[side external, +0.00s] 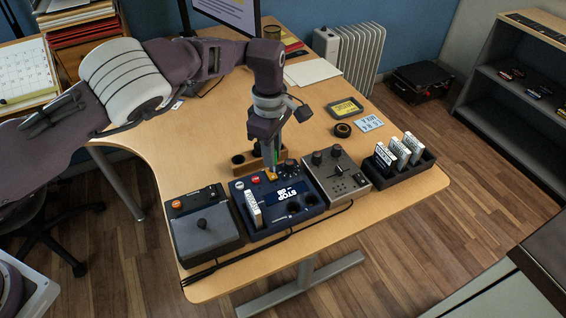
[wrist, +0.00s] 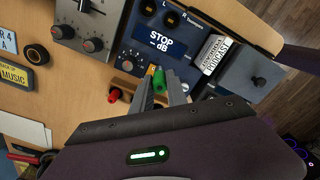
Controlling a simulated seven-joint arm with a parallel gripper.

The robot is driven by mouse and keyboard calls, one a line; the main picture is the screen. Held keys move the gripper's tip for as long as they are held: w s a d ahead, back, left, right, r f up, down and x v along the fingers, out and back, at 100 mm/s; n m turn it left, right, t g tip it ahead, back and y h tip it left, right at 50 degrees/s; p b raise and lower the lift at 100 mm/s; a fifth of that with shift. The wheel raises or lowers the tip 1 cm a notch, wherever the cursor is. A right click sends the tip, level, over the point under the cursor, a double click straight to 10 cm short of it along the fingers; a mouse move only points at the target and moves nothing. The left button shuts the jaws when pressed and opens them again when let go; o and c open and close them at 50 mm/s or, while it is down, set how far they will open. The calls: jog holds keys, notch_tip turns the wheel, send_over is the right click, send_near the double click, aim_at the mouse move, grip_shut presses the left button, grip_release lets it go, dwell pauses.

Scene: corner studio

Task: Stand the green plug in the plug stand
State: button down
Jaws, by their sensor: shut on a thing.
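The green plug (wrist: 158,80) is held between the fingers of my gripper (wrist: 161,85), which is shut on it. In the side view my gripper (side external: 270,170) points down by the back edge of the blue pedal, and only a green sliver of the plug (side external: 277,157) shows. The plug stand (side external: 244,167) is a low wooden block with dark round parts on top, right beside my fingers. In the wrist view part of its wood (wrist: 122,90) shows, with a red plug (wrist: 114,95) at one end. My fingers hide the rest; I cannot tell whether the green plug touches the stand.
The blue pedal (side external: 317,206) stands in front of the stand, between a dark grey pedal (side external: 211,237) and a grey knobbed box (side external: 347,187). A black rack (side external: 419,168) of white cartridges is at right. The table behind the stand is fairly clear.

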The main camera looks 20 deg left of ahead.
jog(key=w+a+f+n, duration=0.1)
jog(key=w+a+n, duration=0.15)
jog(key=a, duration=0.35)
jog(key=w+a+f+n, duration=0.1)
jog(key=w+a+f, duration=0.15)
jog(key=a, duration=0.45)
jog(key=shift+m, duration=0.25)
jog(key=shift+w+d+f, duration=0.15)
jog(key=shift+f, duration=2.25)
jog(key=shift+f, duration=0.75)
jog(key=c, duration=1.2)
grip_release()
jog(key=shift+c, duration=0.2)
jog(key=shift+r, duration=0.1)
jog(key=shift+r, duration=2.95)
